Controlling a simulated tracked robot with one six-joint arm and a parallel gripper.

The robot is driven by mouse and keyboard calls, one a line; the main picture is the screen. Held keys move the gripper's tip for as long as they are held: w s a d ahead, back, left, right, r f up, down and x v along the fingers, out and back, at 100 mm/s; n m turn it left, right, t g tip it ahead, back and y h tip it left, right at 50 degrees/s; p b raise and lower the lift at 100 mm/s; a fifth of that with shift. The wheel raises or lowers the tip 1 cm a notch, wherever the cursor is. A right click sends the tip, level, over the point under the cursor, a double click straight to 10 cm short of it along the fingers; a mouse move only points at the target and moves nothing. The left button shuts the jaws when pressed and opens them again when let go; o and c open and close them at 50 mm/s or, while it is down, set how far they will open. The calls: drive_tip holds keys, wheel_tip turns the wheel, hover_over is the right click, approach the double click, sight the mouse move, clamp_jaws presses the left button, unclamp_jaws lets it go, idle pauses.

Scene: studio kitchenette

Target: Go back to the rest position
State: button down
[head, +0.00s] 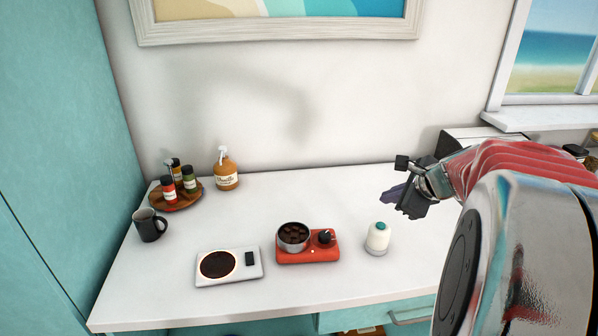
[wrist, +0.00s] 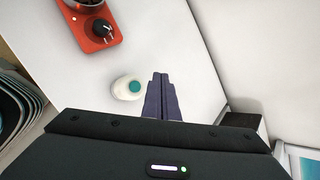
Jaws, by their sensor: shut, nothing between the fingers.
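My gripper (head: 391,197) is raised above the right part of the white counter (head: 330,190), its dark fingers pointing left in the head view. In the wrist view the two fingers (wrist: 160,78) lie together with nothing between them. In the head view the gripper is above and slightly right of a white container with a teal button on top (head: 377,239). This container also shows just left of the fingers in the wrist view (wrist: 126,90), apart from them.
A red burner (head: 308,254) bears a pot (head: 293,237) of dark pieces. A white scale-like device (head: 229,267) sits left of it. A black mug (head: 149,225), a wooden tray (head: 177,205) of bottles and a syrup bottle (head: 226,172) stand further left. The counter's back middle is clear.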

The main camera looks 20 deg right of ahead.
drive_tip(key=s+a+f+n+g+y, duration=0.1)
drive_tip(key=s+a+f+n+g, duration=0.2)
drive_tip(key=a+n, duration=0.35)
drive_tip(key=s+a+f+n+g, duration=0.1)
drive_tip(key=s+a+f+n, duration=0.1)
drive_tip(key=s+a+n, duration=0.5)
drive_tip(key=s+a+r+n, duration=0.1)
drive_tip(key=s+a+n, duration=0.1)
drive_tip(key=a+n, duration=0.5)
drive_tip(key=s+a+r+n, duration=0.2)
drive_tip(key=a+n, duration=0.5)
drive_tip(key=a, duration=0.4)
drive_tip(key=shift+s+a, duration=0.15)
drive_tip(key=shift+s, duration=0.35)
drive_tip(key=shift+r+n, duration=0.1)
drive_tip(key=shift+n, duration=0.15)
